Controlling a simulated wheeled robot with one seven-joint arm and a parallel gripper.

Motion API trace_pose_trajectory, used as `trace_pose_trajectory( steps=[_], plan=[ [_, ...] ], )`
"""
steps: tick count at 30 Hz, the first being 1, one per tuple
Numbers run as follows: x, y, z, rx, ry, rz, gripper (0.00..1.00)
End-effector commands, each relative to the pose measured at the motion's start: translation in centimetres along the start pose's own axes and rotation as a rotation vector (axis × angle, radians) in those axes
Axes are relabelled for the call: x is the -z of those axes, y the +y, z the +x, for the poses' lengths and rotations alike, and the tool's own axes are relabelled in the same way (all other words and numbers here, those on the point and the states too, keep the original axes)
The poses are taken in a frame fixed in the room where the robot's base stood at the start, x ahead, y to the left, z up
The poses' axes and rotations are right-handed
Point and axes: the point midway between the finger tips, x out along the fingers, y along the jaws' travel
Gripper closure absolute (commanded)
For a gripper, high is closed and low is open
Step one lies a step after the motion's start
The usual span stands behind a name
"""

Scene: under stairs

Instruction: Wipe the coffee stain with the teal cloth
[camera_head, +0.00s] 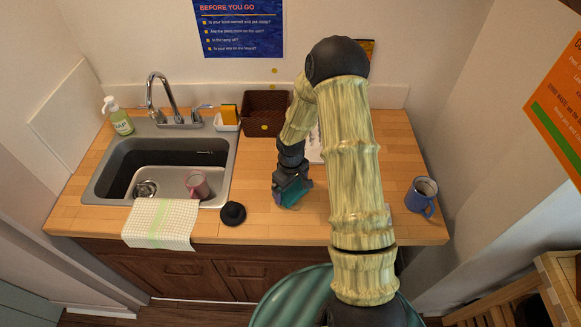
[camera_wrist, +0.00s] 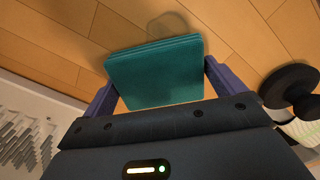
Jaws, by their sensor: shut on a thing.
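The teal cloth (camera_wrist: 155,75) is a folded pad between the two fingers of my gripper (camera_wrist: 163,88) in the wrist view. My gripper is shut on it. In the head view my gripper (camera_head: 291,187) points down over the wooden counter right of the sink, with a little of the cloth (camera_head: 291,199) showing at its tips. The cloth is low, at or near the counter surface; I cannot tell whether it touches. A faint darker round patch (camera_wrist: 170,22) shows on the wood just beyond the cloth; I cannot tell whether it is the coffee stain or shadow.
A black knobbed object (camera_head: 233,213) sits left of my gripper, near the front edge. The sink (camera_head: 103,187) holds a pink mug (camera_head: 197,184); a checked towel (camera_head: 160,224) hangs over its front. A brown basket (camera_head: 264,113) stands behind, a blue mug (camera_head: 421,196) at right.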

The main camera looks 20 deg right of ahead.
Motion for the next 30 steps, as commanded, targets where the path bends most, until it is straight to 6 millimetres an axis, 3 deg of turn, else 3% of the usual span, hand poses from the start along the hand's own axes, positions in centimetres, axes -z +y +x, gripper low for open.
trace_pose_trajectory(
  steps=[1,18,30],
  plan=[
    [0.2,0.1,-2.0,-0.004,0.009,0.000,0.26],
    [0.2,-0.2,-6.9,-0.003,0.005,-0.006,0.26],
    [0.2,-0.3,-7.5,-0.003,0.005,-0.007,0.26]
  ],
)
